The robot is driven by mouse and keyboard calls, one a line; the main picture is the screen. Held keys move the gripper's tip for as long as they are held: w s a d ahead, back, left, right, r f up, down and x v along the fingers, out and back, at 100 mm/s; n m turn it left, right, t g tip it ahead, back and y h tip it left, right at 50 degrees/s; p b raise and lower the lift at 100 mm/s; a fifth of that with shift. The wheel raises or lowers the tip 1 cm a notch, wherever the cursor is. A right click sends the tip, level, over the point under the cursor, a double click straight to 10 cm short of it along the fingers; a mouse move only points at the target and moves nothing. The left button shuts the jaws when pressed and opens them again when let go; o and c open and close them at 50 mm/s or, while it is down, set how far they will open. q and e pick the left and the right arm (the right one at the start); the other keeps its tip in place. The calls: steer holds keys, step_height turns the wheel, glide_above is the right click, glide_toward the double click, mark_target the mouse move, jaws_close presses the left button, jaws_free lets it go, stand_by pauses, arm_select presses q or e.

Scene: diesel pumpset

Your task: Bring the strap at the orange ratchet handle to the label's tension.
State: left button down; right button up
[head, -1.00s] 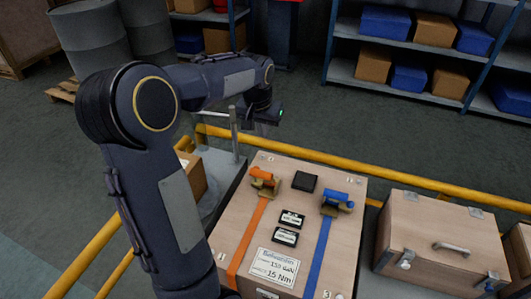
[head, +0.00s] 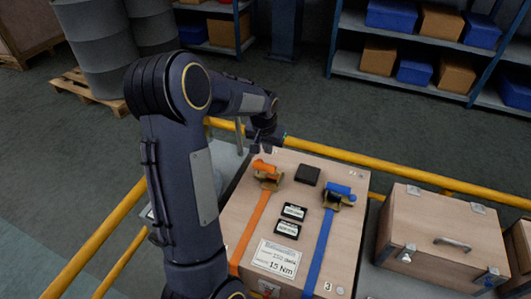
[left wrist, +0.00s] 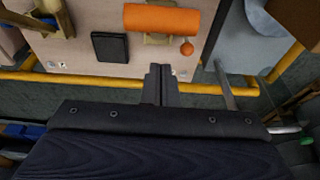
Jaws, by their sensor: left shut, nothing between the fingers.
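The orange ratchet handle (head: 264,166) sits on a brown ratchet at the far left of the wooden crate's lid (head: 340,225). Its orange strap (head: 249,232) runs down the lid to the front edge. The white label (head: 281,258) near the front reads 150 daN and 15 Nm; the smaller print is unclear. My left gripper (head: 257,149) is just behind the orange handle, shut and empty. In the left wrist view its closed fingers (left wrist: 161,72) point toward the orange handle (left wrist: 162,19) with an orange ball knob (left wrist: 186,48); contact cannot be told. My right gripper is out of view.
A blue ratchet (head: 339,192) with a blue strap (head: 320,245) lies to the right. A black box (head: 307,175) and two small black displays (head: 293,211) sit between the straps. A yellow rail (head: 400,172) runs behind; a latched wooden case (head: 437,235) stands right.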

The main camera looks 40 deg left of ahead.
mark_target(269, 170)
arm_select(q)
steer(key=shift+s+d+f, duration=0.15)
steer(key=shift+s, duration=0.35)
steer(key=shift+s+d+f, duration=0.1)
steer(key=shift+s+d, duration=0.05)
steer(key=shift+s, duration=0.35)
steer(key=shift+s+f, duration=0.1)
steer(key=shift+f, duration=0.1)
